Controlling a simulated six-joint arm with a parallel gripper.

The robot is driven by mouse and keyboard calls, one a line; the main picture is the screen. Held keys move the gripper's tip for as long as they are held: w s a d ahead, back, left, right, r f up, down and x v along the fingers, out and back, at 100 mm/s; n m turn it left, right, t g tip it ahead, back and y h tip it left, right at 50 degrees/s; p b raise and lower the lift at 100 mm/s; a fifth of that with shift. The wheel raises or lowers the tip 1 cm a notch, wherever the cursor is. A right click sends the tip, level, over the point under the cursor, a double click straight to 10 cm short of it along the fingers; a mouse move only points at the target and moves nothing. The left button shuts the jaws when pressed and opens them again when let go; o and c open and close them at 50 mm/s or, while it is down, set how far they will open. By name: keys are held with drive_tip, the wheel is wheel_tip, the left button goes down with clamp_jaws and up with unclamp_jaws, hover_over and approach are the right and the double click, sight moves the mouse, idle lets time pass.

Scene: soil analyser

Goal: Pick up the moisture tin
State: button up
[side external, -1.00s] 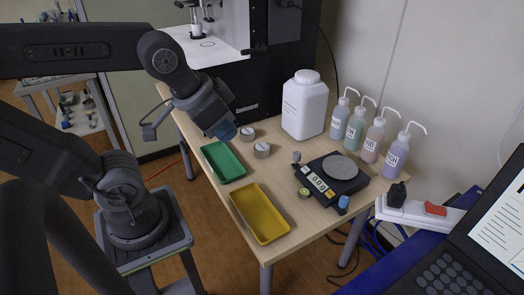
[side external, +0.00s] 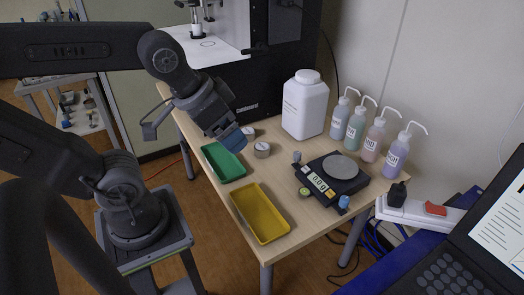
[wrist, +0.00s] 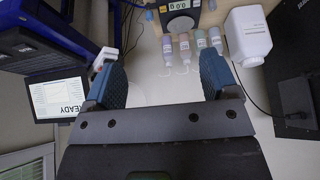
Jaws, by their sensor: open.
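Two small round silver tins with pale lids stand on the wooden table behind the green tray. The nearer tin (side external: 262,150) is in full view; the farther tin (side external: 249,133) is partly covered by my gripper. I cannot tell which one is the moisture tin. My gripper (side external: 234,141) is tilted above the table, just left of the tins and over the back edge of the green tray. In the wrist view my gripper (wrist: 162,80) has its two blue fingers wide apart with nothing between them. The tins do not show in the wrist view.
The green tray (side external: 211,150) and yellow tray (side external: 238,207) lie along the table's left edge. A white jug (side external: 304,107), several wash bottles (side external: 355,127) and a black scale (side external: 345,186) stand to the right. Small items sit around the scale.

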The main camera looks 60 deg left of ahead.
drive_tip(key=shift+o, duration=1)
